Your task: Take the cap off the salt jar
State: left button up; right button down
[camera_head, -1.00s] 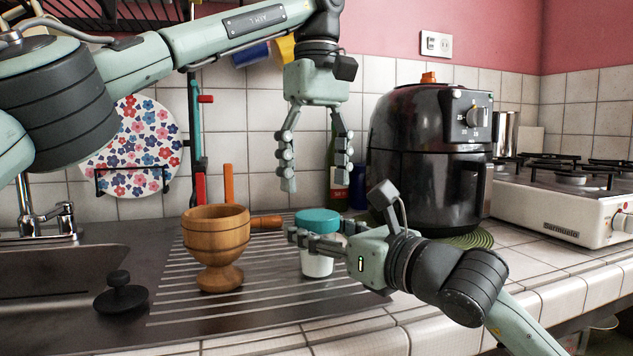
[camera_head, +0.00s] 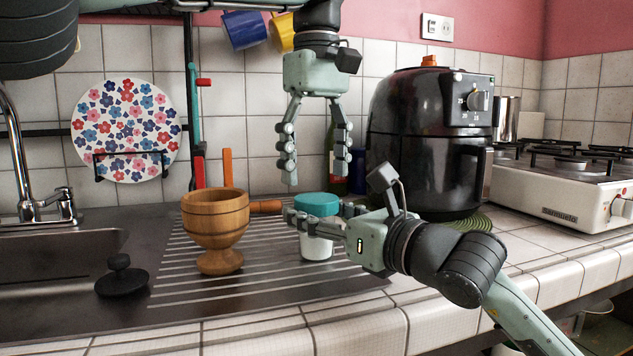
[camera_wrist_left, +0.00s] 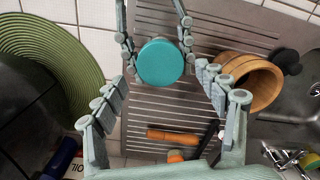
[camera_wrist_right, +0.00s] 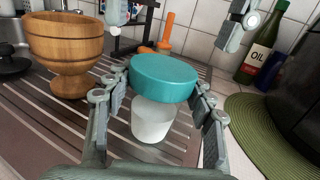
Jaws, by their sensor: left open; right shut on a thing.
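The salt jar (camera_head: 317,248) is white with a teal cap (camera_head: 317,203) and stands upright on the ribbed drainboard. The cap sits on it. My right gripper (camera_head: 315,216) comes in from the right and is shut on the jar, with a finger on each side close under the cap; this also shows in the right wrist view (camera_wrist_right: 160,100). My left gripper (camera_head: 316,182) hangs open and empty directly above the cap, fingers pointing down. In the left wrist view the cap (camera_wrist_left: 160,61) lies ahead between its spread fingers.
A wooden mortar (camera_head: 215,215) stands left of the jar, with an orange-brown handle (camera_head: 266,207) behind. A black stopper (camera_head: 121,278) lies by the sink (camera_head: 50,275). A black air fryer (camera_head: 425,145) stands behind right. An oil bottle (camera_wrist_right: 262,50) stands at the back.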

aim_at(317, 197)
pick_arm(q)
jog(key=shift+f, duration=1.7)
jog(key=c, duration=1.2)
jog(key=shift+o, duration=0.2)
jog(key=n, duration=0.4)
jog(key=shift+c, duration=0.2)
jog(key=shift+r, duration=0.1)
jog(key=o, duration=1.3)
